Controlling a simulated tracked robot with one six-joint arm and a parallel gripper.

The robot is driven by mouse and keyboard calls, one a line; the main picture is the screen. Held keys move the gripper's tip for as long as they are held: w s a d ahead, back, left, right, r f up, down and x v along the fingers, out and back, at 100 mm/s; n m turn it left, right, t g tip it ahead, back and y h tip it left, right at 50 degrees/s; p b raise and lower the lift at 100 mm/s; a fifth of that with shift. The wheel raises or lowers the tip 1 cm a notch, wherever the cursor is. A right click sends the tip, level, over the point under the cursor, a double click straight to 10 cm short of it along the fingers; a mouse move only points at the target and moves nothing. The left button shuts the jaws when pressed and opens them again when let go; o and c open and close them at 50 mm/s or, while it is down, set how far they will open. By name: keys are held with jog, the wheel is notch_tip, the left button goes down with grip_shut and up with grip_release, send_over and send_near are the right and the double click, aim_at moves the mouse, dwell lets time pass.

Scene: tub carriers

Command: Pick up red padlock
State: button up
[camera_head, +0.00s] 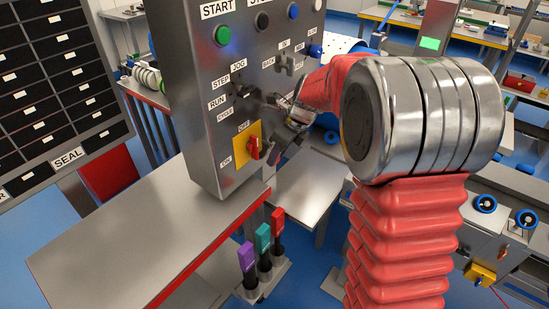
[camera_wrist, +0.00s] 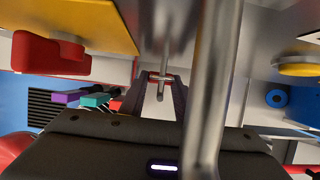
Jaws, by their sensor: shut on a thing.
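My gripper (camera_wrist: 156,82) is up against the front of a grey control panel (camera_head: 215,95), and it also shows small in the head view (camera_head: 277,135). In the wrist view its jaws are shut on a small red piece (camera_wrist: 153,76) between the fingertips. The piece fits the red padlock in colour, but most of it is hidden and its shape is unclear. A thin metal rod crosses in front of it. A red switch handle (camera_wrist: 48,56) on a yellow plate (camera_wrist: 98,22) is left of the fingers; it also shows in the head view (camera_head: 255,149).
A thick metal bar (camera_wrist: 208,75) runs close to the wrist camera. Metal levers and buttons stick out of the panel. Purple, teal and red handled items (camera_head: 263,240) stand in a holder below.

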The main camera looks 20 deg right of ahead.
jog(key=shift+c, duration=0.7)
jog(key=shift+r, duration=0.15)
jog(key=shift+r, duration=0.6)
jog(key=s+d, duration=1.1)
jog(key=s, duration=0.3)
